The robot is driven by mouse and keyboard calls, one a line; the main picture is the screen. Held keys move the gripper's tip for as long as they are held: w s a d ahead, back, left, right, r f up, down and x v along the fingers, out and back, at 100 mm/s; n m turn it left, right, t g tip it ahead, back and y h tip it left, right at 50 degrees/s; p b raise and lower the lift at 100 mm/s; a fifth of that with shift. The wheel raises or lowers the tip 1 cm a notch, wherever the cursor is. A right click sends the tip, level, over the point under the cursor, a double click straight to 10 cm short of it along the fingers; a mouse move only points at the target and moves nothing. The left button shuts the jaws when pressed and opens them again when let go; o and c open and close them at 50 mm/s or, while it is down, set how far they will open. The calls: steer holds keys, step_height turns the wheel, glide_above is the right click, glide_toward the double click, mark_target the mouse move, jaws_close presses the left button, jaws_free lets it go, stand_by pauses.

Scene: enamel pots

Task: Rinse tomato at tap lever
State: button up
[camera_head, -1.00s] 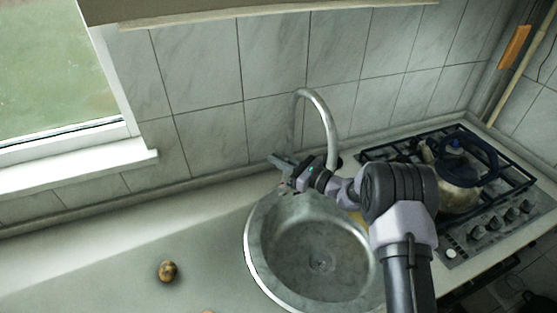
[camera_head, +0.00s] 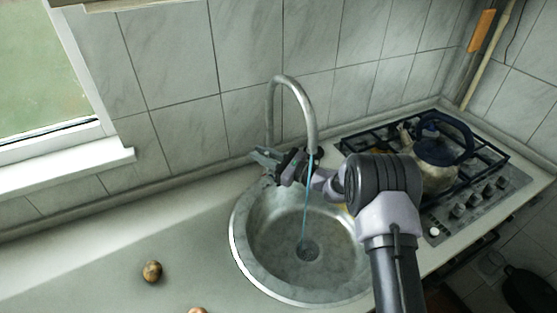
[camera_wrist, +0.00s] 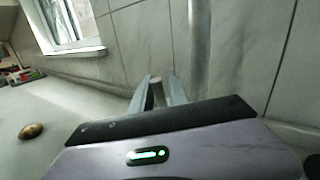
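My gripper (camera_head: 260,156) is at the base of the tap (camera_head: 309,113), behind the sink's back rim. The tap lever cannot be made out apart from the gripper in the head view. In the wrist view, my gripper (camera_wrist: 157,78) has its two fingertips near each other, with a small pale shape between them; I cannot tell whether they grip it. A thin bluish stream of water (camera_head: 306,205) falls from the spout into the round metal sink (camera_head: 275,262). I cannot pick out a red tomato; a brownish round item (camera_head: 152,271) lies on the counter left of the sink.
Another round item (camera_head: 198,310) shows at the bottom edge. A kettle (camera_head: 434,160) stands on the gas stove (camera_head: 476,195) at right. The tiled wall (camera_head: 180,125) is close behind the tap. The counter (camera_head: 90,260) at left is mostly clear.

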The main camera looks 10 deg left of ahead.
steer(key=p+v, duration=0.2)
steer(key=v, duration=1.4)
steer(key=shift+d, duration=0.25)
steer(key=shift+s, duration=0.1)
